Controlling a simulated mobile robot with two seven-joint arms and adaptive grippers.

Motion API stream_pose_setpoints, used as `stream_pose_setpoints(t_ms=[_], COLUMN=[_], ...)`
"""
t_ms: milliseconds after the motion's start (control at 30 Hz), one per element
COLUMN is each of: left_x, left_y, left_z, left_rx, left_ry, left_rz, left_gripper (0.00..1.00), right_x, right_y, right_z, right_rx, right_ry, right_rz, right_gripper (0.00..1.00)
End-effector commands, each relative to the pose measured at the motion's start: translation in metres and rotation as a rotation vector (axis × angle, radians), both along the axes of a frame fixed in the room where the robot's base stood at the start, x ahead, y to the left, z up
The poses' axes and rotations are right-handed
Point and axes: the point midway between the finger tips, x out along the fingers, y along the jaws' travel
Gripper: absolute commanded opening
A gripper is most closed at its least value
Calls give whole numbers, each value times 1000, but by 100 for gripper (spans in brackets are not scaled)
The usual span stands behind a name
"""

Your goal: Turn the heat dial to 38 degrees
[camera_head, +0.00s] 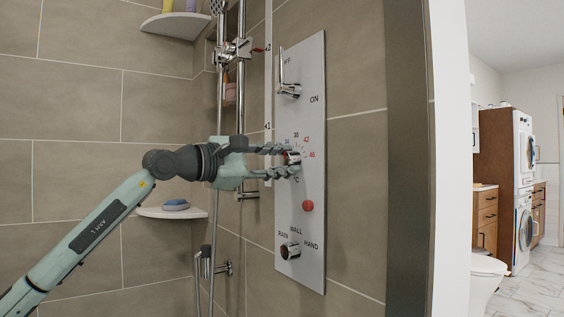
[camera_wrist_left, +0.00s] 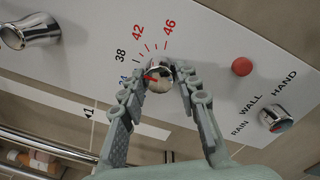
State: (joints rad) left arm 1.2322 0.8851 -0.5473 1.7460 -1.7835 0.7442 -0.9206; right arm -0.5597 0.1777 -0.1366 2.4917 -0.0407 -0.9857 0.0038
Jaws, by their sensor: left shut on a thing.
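The heat dial (camera_head: 292,157) is a small chrome knob on a white wall panel (camera_head: 313,230). Red and dark numbers 38, 42 and 46 are printed around it, with a blue number partly hidden by a finger. My left gripper (camera_head: 288,160) is shut on the dial, with one finger above and one below it. In the left wrist view, the fingers flank the dial (camera_wrist_left: 158,76). A red mark on the dial faces left there, towards the side of the blue number and 38; its exact reading is hard to tell. My right gripper is not in view.
An ON/OFF lever (camera_head: 289,90) is above the dial. A red button (camera_head: 308,206) and a RAIN/WALL/HAND knob (camera_head: 290,250) are below it. Chrome shower pipes (camera_head: 221,110) and corner shelves (camera_head: 172,212) stand to the left. A doorway opens at right.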

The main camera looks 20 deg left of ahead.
Motion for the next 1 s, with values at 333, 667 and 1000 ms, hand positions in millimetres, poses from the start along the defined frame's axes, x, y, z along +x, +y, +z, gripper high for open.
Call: stream_pose_setpoints(t_ms=[333,667,1000], left_x=[0,0,-20], left_y=[0,0,16], left_z=[0,0,-1], left_rx=[0,0,1], left_ry=[0,0,0], left_rz=[0,0,3], left_gripper=[32,52,52], right_x=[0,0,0], right_y=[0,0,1], right_z=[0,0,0], right_rx=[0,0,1], right_ry=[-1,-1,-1], right_rz=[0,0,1], right_gripper=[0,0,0])
